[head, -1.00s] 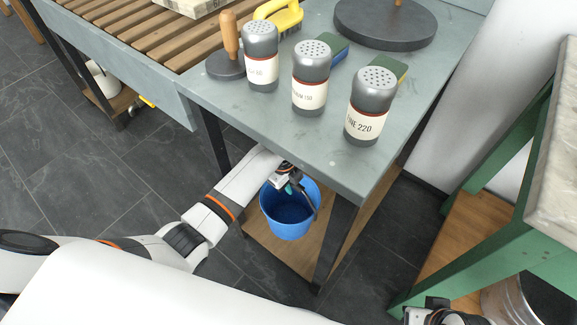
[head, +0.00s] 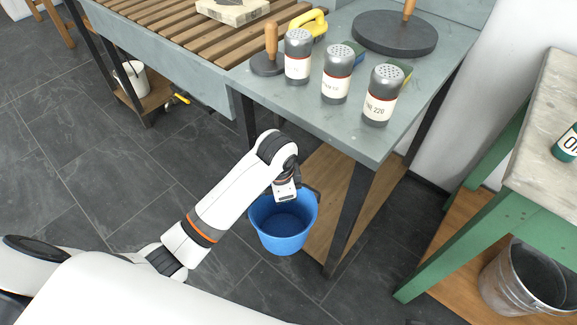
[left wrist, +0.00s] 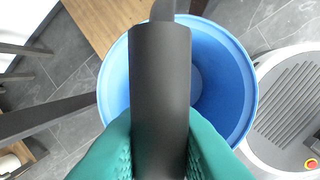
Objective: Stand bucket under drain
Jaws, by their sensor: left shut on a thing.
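The blue bucket (head: 284,222) hangs upright from my left gripper (head: 287,192), beside the near leg of the grey sink bench. In the left wrist view, the teal fingers of the left gripper (left wrist: 160,150) are shut on the bucket's black handle grip (left wrist: 160,85). The empty blue inside of the bucket (left wrist: 225,75) shows below it. The slatted sink (head: 175,38) is at the upper left; I cannot make out its drain opening. A small yellow part (head: 182,98) shows below the sink's front edge. My right gripper is not in view.
A wooden lower shelf (head: 325,180) and dark legs (head: 350,215) stand beside the bucket. A white pail (head: 133,78) is under the sink's far end. A green table (head: 470,225) and metal bucket (head: 525,285) are at right. Open tiled floor (head: 120,180) lies left.

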